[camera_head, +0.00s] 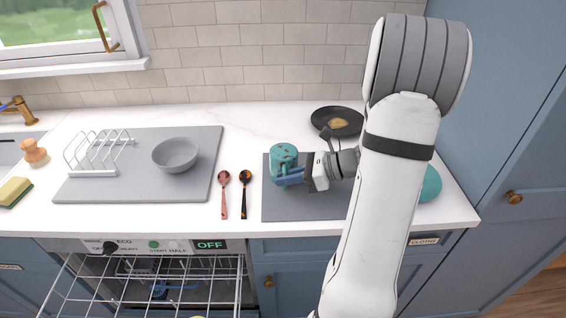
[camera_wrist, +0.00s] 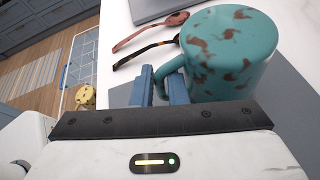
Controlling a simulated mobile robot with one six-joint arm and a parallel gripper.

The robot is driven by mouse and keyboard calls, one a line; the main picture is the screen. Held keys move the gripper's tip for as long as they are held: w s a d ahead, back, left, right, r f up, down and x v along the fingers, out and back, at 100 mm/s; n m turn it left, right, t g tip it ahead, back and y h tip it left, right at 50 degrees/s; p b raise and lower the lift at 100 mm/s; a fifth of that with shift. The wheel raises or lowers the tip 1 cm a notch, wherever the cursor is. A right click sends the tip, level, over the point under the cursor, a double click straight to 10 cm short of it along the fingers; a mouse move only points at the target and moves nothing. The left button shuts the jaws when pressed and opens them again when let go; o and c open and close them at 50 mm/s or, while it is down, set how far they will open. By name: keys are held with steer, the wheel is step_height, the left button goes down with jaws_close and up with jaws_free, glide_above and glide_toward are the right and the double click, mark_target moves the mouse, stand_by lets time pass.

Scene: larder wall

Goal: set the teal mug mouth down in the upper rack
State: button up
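The teal mug (camera_head: 284,153) with dark brown speckles is over the back left of the grey mat (camera_head: 290,209). It fills the upper right of the wrist view (camera_wrist: 232,50). My gripper (camera_head: 287,178) is at its near side, and its two blue fingers (camera_wrist: 163,86) are close together with the mug's handle between them. They look shut on the handle. I cannot tell whether the mug touches the mat. The white wire upper rack (camera_head: 150,289) is pulled out at the lower left, below the counter.
Two spoons (camera_head: 224,194) (camera_head: 245,195) lie left of the mat. A grey board (camera_head: 137,186) holds a bowl (camera_head: 176,153) and a toast rack (camera_head: 97,152). A dark pan (camera_head: 337,121) is behind. A teal object (camera_head: 431,184) is partly hidden by my arm.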

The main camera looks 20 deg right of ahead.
steer(key=shift+w+a+f, duration=0.15)
steer(key=shift+a, duration=0.2)
steer(key=shift+c, duration=0.2)
jaws_close()
step_height(320, 180, up, 10)
steer(key=shift+p, duration=0.6)
step_height(320, 180, up, 8)
steer(key=p, duration=0.7)
